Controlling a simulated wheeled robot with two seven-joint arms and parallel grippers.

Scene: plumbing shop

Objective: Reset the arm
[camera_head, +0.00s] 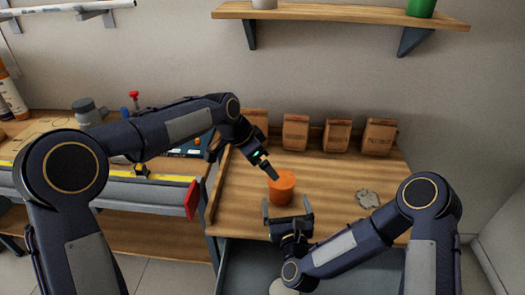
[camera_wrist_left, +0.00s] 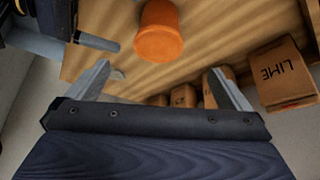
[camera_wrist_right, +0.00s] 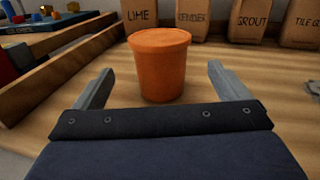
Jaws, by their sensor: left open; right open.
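An orange tub (camera_head: 281,190) stands upright on the wooden bench top. My right gripper (camera_head: 286,203) is open and empty at the near side of the tub. In the right wrist view the tub (camera_wrist_right: 160,62) stands ahead, between the spread fingers (camera_wrist_right: 160,70) in the picture. My left gripper (camera_head: 268,172) comes in from the left and points down near the tub's upper left; its fingers are hard to make out there. In the left wrist view its fingers (camera_wrist_left: 158,70) are spread and empty, with the tub (camera_wrist_left: 158,32) beyond them. Contact with the tub cannot be told.
Paper bags labelled lime, grout and others (camera_head: 295,132) stand along the back of the bench (camera_head: 330,180). A grey flat piece (camera_head: 368,198) lies at right. A wooden divider (camera_head: 217,188) edges the left side. A red-ended vice-like part (camera_head: 192,199) juts out at left. A shelf (camera_head: 340,15) hangs above.

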